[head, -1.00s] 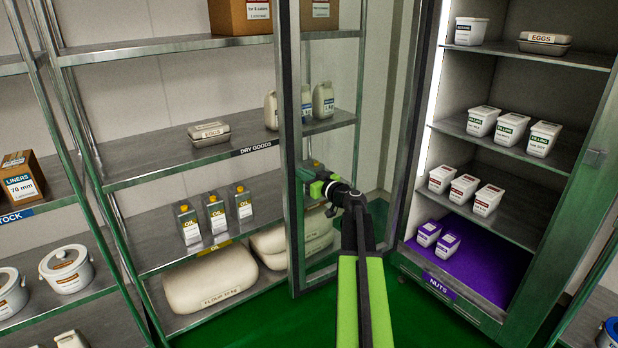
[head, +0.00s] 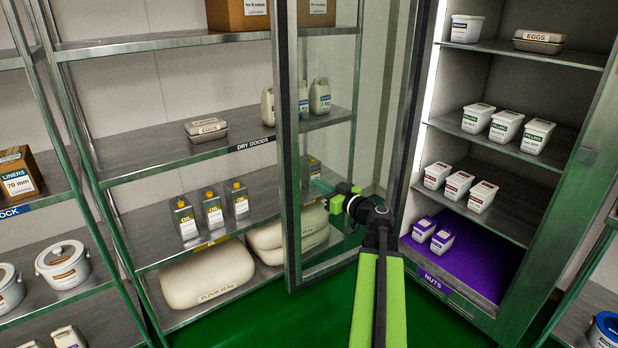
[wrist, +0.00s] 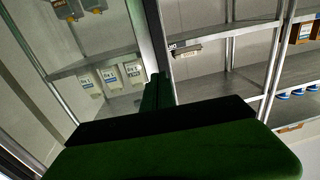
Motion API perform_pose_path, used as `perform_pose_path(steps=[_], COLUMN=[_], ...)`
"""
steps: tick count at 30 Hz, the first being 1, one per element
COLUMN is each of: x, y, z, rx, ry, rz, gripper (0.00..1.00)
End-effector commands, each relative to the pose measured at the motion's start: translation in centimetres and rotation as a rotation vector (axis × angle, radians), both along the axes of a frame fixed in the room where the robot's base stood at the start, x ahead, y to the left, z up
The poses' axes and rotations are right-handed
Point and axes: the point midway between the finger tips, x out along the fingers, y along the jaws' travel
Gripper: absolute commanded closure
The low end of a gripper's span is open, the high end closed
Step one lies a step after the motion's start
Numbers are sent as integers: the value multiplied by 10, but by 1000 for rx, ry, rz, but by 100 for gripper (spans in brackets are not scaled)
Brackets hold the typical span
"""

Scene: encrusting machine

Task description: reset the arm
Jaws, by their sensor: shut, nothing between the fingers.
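My gripper (head: 338,192) is in the middle of the head view, at the end of my raised green and black arm, pointing left. It lies against the view of the open glass door (head: 287,170); I cannot tell whether its fingertips touch the glass. In the wrist view the dark green fingers (wrist: 156,92) are together with nothing held between them. The broad green body of my gripper fills the lower part of that view.
The open cabinet (head: 470,155) with filling tubs (head: 506,131) and a purple nuts mat (head: 485,270) stands to the right. The dry goods rack (head: 150,155) with oil cans (head: 213,209) and flour sacks (head: 207,275) is to the left. Green floor shows below.

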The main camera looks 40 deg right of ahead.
Motion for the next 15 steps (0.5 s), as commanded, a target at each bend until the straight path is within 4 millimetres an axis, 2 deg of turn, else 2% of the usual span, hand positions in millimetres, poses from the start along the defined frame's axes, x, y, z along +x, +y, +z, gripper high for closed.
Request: perform_pose_path(steps=[1,4,15], x=[-8,-14,-12], y=[2,3,6], z=[0,0,-1], rx=[0,0,0], ry=[0,1,1], rz=[-1,0,7], gripper=[100,100,100])
